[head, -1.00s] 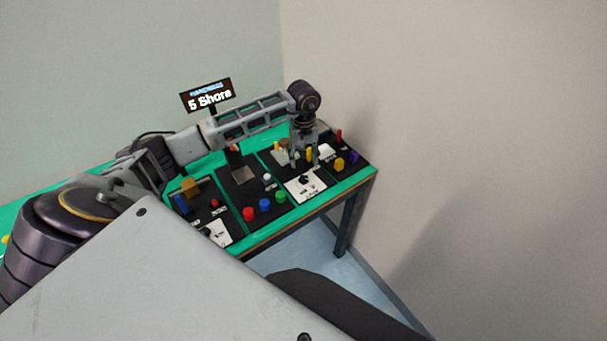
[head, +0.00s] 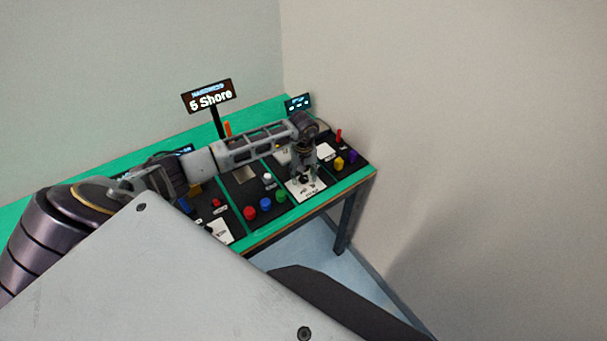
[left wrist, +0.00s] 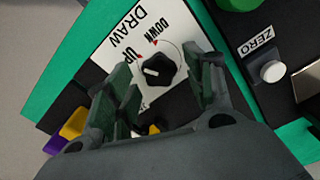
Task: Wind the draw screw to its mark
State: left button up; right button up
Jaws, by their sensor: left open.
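The draw screw is a black lobed knob (left wrist: 159,69) on a white plate (left wrist: 128,45) lettered DRAW, UP and DOWN. A white pointer line on the knob aims left in the left wrist view, on the UP side. A small red mark (left wrist: 154,43) shows near the word DOWN, apart from the pointer line. My left gripper (left wrist: 167,66) is open, with one finger on each side of the knob; I cannot tell whether they touch it. In the head view my left gripper (head: 304,174) is low over the plate (head: 307,191) and hides most of the knob. My right gripper is not in view.
A white button (left wrist: 273,71) marked ZERO and a green button lie right of the plate in the left wrist view. Yellow (left wrist: 75,124) and purple blocks lie left. Red (head: 250,213), blue and green buttons stand beside the plate. A sign (head: 208,97) stands behind.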

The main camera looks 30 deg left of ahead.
pick_arm(q)
jog(key=c, duration=1)
jog(key=shift+n+b, duration=0.3)
jog(key=shift+n, duration=0.1)
